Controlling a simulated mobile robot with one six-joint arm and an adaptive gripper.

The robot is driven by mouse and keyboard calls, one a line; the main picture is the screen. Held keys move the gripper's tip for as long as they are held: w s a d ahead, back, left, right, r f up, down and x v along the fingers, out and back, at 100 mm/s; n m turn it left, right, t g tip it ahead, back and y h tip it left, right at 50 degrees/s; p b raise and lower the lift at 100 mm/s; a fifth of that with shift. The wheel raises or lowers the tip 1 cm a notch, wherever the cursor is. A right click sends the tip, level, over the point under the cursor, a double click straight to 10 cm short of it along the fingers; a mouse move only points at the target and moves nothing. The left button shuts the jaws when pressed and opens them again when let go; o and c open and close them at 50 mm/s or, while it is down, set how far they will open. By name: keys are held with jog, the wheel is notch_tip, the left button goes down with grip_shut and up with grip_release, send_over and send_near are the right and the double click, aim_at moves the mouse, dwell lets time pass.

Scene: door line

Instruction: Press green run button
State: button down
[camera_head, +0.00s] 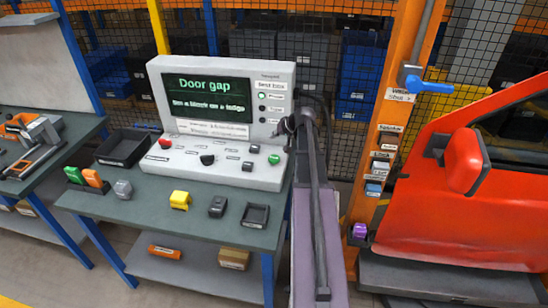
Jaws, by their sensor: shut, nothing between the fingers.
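A green button (273,159) sits at the right end of the sloped lower panel of a light grey console (215,178). It is the only clearly green button on that panel. Its label is too small to read. My gripper (281,128) is small and dark in this view, at the console's right side. It is shut and empty, and shows above and slightly right of the green button. A gap shows between them in the picture, but their true distance is hard to tell. The console screen (207,97) reads "Door gap".
The panel also has a red button (165,143) and a black knob (207,159). A yellow block (180,200) and a black tray (123,147) lie on the bench (145,207). An orange post (397,110) and a red door (470,215) stand right.

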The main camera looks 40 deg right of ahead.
aim_at(271, 157)
jog(key=shift+d, duration=0.3)
jog(key=shift+f, duration=0.1)
notch_tip(271, 157, down, 8)
jog(key=b, duration=0.8)
jog(key=shift+f+b, duration=0.25)
jog(key=shift+b, duration=0.15)
jog(key=shift+f+b, duration=0.9)
dwell(2.5)
jog(key=shift+r, duration=0.15)
jog(key=shift+r+p, duration=0.8)
jog(key=shift+p, duration=0.1)
jog(key=shift+r+p, duration=2.5)
